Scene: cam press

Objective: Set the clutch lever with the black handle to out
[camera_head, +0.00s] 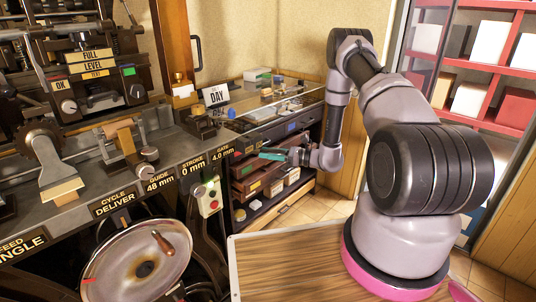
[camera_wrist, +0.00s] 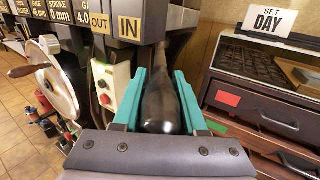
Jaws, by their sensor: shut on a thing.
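The clutch lever's black handle (camera_wrist: 160,105) stands between the two teal fingers of my gripper (camera_wrist: 163,82) in the wrist view. My gripper is shut on it. The handle's upper end is just below and right of the IN plate (camera_wrist: 130,28). The OUT plate (camera_wrist: 99,23) is left of the IN plate. In the head view my gripper (camera_head: 272,154) is at the right end of the machine front, near the GATE label. The lever cannot be made out there.
A red-and-green button box (camera_head: 208,196) hangs left of my gripper; it also shows in the wrist view (camera_wrist: 113,90). A handwheel (camera_head: 138,268) is further left. Drawers (camera_wrist: 265,110) stand close on the right. A wooden tabletop (camera_head: 290,268) is in front.

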